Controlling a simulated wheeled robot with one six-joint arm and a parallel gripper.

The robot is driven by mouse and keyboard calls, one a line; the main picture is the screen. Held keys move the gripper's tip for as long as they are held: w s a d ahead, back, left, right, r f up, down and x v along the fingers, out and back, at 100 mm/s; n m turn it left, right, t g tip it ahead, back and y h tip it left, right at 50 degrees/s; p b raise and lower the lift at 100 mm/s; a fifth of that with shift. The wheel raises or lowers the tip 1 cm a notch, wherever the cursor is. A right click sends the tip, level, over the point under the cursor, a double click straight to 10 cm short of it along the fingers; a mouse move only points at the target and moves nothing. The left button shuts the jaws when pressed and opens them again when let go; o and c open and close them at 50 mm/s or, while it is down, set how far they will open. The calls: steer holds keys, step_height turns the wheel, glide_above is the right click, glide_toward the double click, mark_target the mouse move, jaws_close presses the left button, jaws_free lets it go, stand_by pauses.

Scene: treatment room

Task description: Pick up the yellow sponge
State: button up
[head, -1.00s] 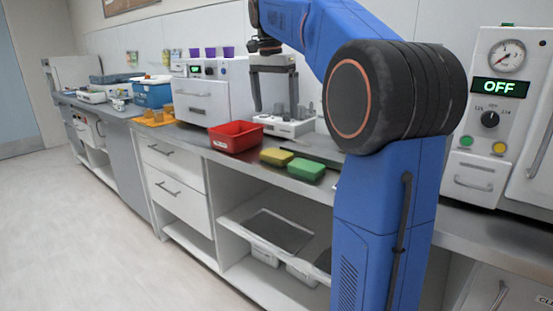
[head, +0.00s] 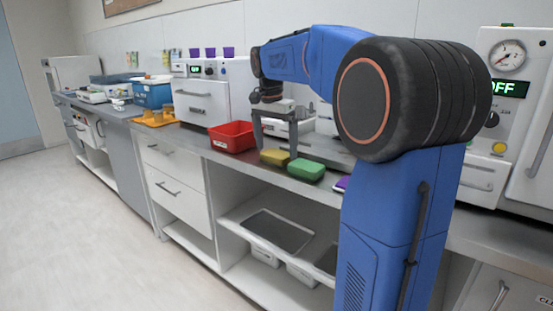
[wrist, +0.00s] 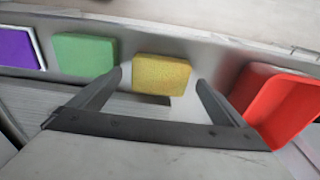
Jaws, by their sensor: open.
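The yellow sponge (head: 275,157) lies flat on the counter, between the red bin and the green sponge. In the wrist view the yellow sponge (wrist: 161,75) sits ahead of my fingers, centred between their tips. My gripper (head: 275,148) is open and points down above the counter at the sponge; its fingers also show in the wrist view (wrist: 160,80). I see nothing held between the fingers. I cannot tell the exact height of the tips above the counter.
The green sponge (head: 306,171) is close on one side and the red bin (head: 233,136) on the other. A purple item (head: 342,184) lies past the green sponge. White equipment (head: 290,131) stands behind. The counter's front edge is near the sponges.

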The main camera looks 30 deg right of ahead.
mark_target(276, 153)
steer(key=shift+d+f, duration=0.15)
steer(key=shift+f, duration=0.6)
steer(key=shift+c, duration=0.3)
steer(key=c, duration=1.1)
steer(key=shift+c, duration=0.2)
step_height(276, 153, up, 10)
